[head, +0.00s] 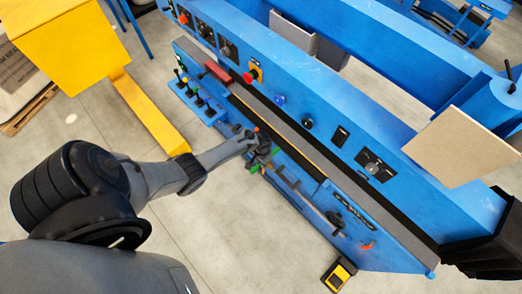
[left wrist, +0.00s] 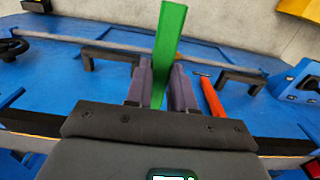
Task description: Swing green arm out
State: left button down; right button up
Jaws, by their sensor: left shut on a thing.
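The green arm (left wrist: 170,38) is a flat green bar in the left wrist view, standing up between the two fingers of my left gripper (left wrist: 161,82). In the head view my left gripper (head: 264,150) is at the front side of the blue machine (head: 330,185). Only small green bits of the arm (head: 255,169) show there, beside the gripper. My right gripper does not show.
An orange-red lever (left wrist: 213,100) lies just right of the fingers in the left wrist view. Black brackets (left wrist: 240,78) stand nearby. In the head view, several coloured levers (head: 191,88) are up-left of the gripper, and a yellow-black box (head: 339,275) is on the floor.

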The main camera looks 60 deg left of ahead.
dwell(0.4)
pick_arm(q)
jog(key=c, duration=1)
grip_release()
jog(key=shift+o, duration=0.2)
jog(key=shift+r, duration=0.1)
notch_tip(320, 180, up, 11)
jog(key=p, duration=0.3)
jog(key=shift+p, duration=0.4)
jog(key=shift+f, duration=0.2)
